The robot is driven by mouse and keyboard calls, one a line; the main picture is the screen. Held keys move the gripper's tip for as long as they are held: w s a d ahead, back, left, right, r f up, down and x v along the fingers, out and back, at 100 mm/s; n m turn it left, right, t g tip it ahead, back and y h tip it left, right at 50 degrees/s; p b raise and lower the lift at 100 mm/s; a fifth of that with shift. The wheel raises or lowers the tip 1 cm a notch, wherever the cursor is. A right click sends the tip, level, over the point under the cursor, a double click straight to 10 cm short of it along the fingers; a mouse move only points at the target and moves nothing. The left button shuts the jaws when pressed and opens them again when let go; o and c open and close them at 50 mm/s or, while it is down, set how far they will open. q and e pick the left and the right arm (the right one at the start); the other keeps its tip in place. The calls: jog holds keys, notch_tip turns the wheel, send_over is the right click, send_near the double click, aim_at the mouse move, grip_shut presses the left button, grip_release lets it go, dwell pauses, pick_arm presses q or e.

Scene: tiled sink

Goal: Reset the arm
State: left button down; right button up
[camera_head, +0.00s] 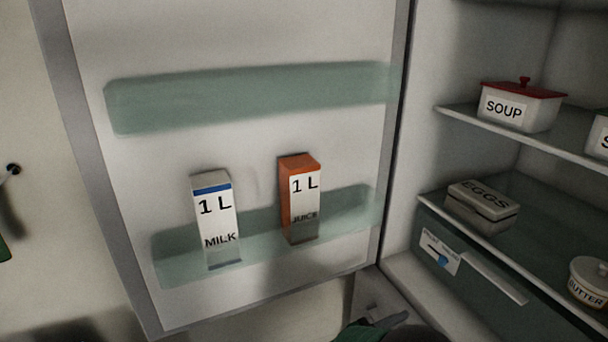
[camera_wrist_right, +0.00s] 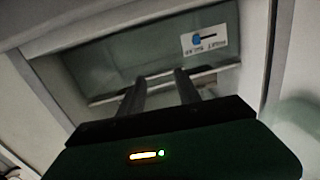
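My right gripper (camera_wrist_right: 161,82) shows in the wrist view with its two dark fingers apart and nothing between them. Behind the fingers is the teal fridge drawer (camera_wrist_right: 150,52) with its pale handle bar and a label. In the head view, only a small dark part of my right gripper (camera_head: 392,322) shows at the bottom edge, below the fridge opening. My left gripper cannot be made out in either view.
The open fridge door (camera_head: 250,135) holds a milk carton (camera_head: 215,220) and a juice carton (camera_head: 300,200). Shelves at right bear a soup pot (camera_head: 520,108), an egg box (camera_head: 482,207) and a butter tub (camera_head: 588,282). The drawer (camera_head: 470,270) sits below the egg box.

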jog(key=w+a+r+n+t+y+p, duration=0.2)
jog(key=w+a+r+n+y+p, duration=0.15)
jog(key=r+y+p, duration=0.3)
jog(key=w+a+r+n+t+y+p, duration=0.1)
jog(key=w+a+r+n+y+p, duration=0.2)
jog(key=r+n+y+p, duration=0.35)
jog(key=s+d+n+g+y+p, duration=0.1)
jog(key=s+g+p, duration=0.3)
jog(key=s, duration=0.7)
jog(key=s+d+n+g+y+p, duration=0.1)
jog(key=s+d+n+g+p, duration=0.1)
jog(key=s, duration=0.9)
jog(key=d+g+p, duration=0.1)
jog(key=g+p, duration=0.1)
jog(key=p, duration=0.1)
jog(key=shift+s+y+p, duration=0.15)
jog(key=shift+y+p, duration=0.15)
jog(key=shift+s+r, duration=0.1)
